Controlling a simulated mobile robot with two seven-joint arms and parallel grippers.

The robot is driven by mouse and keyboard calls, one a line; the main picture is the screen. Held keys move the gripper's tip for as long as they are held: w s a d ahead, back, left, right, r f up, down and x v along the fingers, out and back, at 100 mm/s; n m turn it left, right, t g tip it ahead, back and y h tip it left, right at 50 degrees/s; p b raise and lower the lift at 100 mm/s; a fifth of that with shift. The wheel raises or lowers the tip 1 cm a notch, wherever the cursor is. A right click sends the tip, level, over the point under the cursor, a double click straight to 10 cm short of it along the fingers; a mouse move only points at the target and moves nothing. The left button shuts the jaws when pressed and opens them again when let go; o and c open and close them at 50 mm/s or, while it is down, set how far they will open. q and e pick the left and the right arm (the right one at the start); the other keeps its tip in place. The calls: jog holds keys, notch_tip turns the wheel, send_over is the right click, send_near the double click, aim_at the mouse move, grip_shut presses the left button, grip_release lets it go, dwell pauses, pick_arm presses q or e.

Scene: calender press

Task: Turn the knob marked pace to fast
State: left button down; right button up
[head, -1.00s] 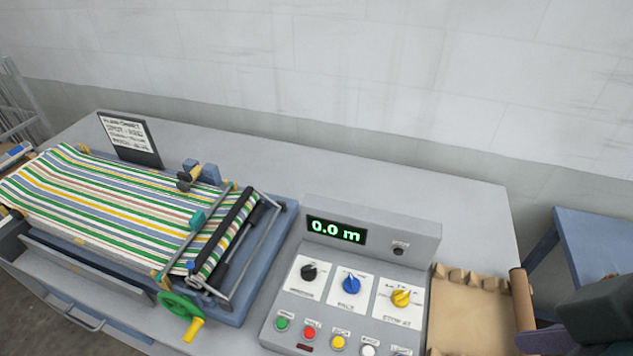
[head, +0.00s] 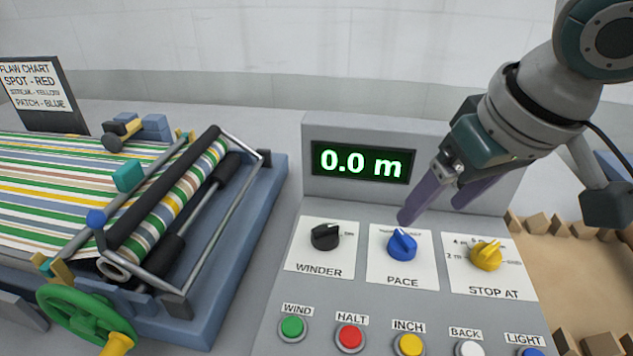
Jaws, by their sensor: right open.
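The blue pace knob (head: 402,246) sits on a white plate marked PACE, in the middle of the grey control panel (head: 290,262). Its pointer is turned upward; the scale words behind it are too small or covered to read. My right gripper (head: 430,212) comes in from the upper right. Its two purple fingers are apart and empty. I cannot tell whether the fingertip touches the knob. My left gripper is out of view.
The black winder knob (head: 325,237) is left of the pace knob, and the yellow stop-at knob (head: 486,255) is right of it. Several buttons line the front, including a red one (head: 350,337). A display (head: 361,163) reads 0.0 m. A striped cloth roller (head: 165,205) stands at left.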

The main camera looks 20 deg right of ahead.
aim_at(406, 239)
jog(key=b+x, duration=0.1)
jog(key=x, duration=0.8)
jog(key=shift+s, duration=0.1)
jog(key=shift+d+f, duration=0.1)
jog(key=shift+f, duration=0.3)
jog(key=c, duration=0.9)
grip_shut()
